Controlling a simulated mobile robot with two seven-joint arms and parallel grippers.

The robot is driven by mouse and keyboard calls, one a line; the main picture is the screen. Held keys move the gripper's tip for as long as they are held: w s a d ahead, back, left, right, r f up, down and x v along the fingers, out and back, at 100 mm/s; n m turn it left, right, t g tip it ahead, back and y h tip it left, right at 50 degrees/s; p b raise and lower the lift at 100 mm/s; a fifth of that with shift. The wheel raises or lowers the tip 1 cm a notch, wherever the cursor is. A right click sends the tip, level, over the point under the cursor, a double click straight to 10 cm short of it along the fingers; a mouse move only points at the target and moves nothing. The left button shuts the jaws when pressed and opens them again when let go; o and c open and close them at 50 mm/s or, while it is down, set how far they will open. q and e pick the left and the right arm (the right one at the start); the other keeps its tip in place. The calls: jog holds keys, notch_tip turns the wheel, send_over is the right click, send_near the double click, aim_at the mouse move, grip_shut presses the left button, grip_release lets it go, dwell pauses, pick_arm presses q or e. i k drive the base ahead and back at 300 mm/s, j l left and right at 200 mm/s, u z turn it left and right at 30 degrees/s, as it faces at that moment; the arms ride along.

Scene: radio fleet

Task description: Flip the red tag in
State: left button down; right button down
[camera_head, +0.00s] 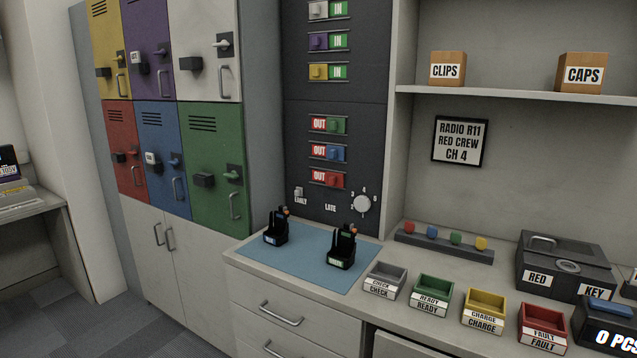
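The red tag (333,179) is the lowest tag on the dark wall panel (365,130), in the middle of the camera_head view. It is a small red block in a slot, with a red OUT label showing on its left. Above it, the blue tag (335,153) and green tag (335,126) also show OUT. Higher up, the yellow (321,72), purple (320,41) and white (319,9) tags show green IN labels on their right. Neither of my grippers is in view.
Below the panel, a counter holds a blue mat (305,265) with two black radios (276,227) (342,247). Small labelled bins (385,280), a black RED KEY box (564,265) and a button strip (443,240) stand to the right. Lockers (215,150) stand left.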

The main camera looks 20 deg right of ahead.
aim_at(333, 179)
jog(key=i+j, duration=0.3)
jog(key=i+j+u, duration=0.1)
jog(key=i+j, duration=0.2)
jog(key=i, duration=0.25)
